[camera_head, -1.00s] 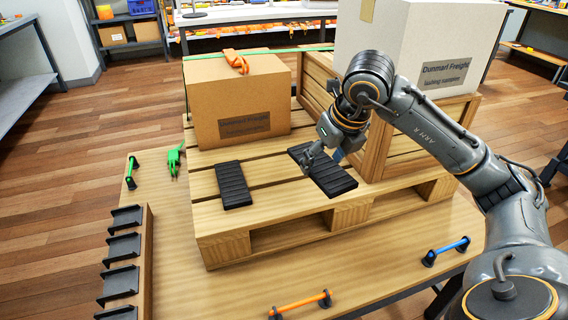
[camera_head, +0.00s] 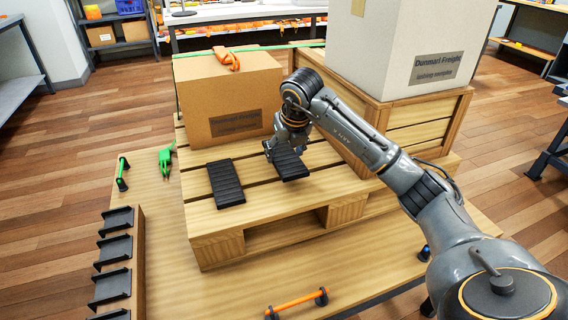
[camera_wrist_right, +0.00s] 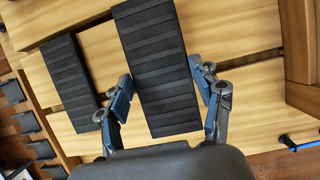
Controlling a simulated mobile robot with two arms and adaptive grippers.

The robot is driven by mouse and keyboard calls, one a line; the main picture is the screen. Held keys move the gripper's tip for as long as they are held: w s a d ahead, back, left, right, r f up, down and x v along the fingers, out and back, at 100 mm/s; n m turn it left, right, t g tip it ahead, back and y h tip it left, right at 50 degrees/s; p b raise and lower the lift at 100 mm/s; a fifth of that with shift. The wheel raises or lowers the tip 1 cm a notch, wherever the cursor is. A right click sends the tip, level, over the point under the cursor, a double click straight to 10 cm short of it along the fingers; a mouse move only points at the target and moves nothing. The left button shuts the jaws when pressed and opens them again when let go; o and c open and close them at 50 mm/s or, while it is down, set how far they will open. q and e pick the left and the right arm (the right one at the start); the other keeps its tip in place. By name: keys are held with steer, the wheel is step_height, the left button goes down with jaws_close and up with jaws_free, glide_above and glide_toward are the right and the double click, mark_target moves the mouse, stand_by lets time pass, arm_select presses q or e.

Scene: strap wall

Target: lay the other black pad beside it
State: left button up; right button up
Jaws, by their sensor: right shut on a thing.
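One black ribbed pad (camera_head: 226,184) lies flat on the wooden pallet (camera_head: 217,219) in the head view, in front of the brown carton. It also shows at the left of the right wrist view (camera_wrist_right: 71,82). My right gripper (camera_head: 281,150) is shut on a second black pad (camera_head: 291,164), to the right of the first with a strip of bare wood between them. In the right wrist view the held pad (camera_wrist_right: 156,70) sits between the two fingers (camera_wrist_right: 160,100). I cannot tell whether it touches the slats. My left gripper is not in view.
The brown carton (camera_head: 228,97) stands behind the pads. A wooden crate (camera_head: 425,119) with a white box (camera_head: 410,50) stands to the right. Black brackets (camera_head: 115,250) line the left. An orange-handled bar (camera_head: 298,303) lies on the front of the table.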

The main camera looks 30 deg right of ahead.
mark_target(285, 157)
steer(key=shift+w+f, duration=0.2)
steer(key=shift+f, duration=0.05)
steer(key=f, duration=0.1)
steer(key=f+b, duration=0.1)
steer(key=f, duration=0.1)
steer(key=shift+w+f, duration=0.2)
steer(key=shift+f, duration=0.05)
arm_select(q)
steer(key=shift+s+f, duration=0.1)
arm_select(e)
steer(key=o, duration=1.2)
steer(key=shift+o, duration=0.2)
